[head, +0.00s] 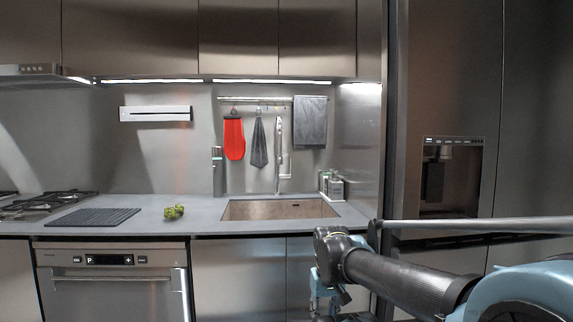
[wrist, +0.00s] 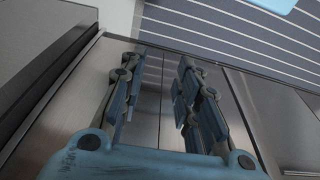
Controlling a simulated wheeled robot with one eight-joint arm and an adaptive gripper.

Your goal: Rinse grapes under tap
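A small bunch of green grapes (head: 174,211) lies on the grey counter, left of the sink. The metal sink basin (head: 278,209) is set into the counter, and a tall tap (head: 279,160) rises behind it. My gripper (head: 322,295) hangs low in front of the lower cabinets, right of and below the sink, partly hidden by my arm. In the wrist view my gripper (wrist: 158,95) has its two fingers spread apart with nothing between them. The grapes and tap do not show in the wrist view.
A dark ribbed mat (head: 93,217) and a gas hob (head: 45,202) are on the left counter. Bottles (head: 332,186) stand right of the sink, and a dark bottle (head: 217,172) stands behind its left end. A striped runner (wrist: 235,35) lies on the floor.

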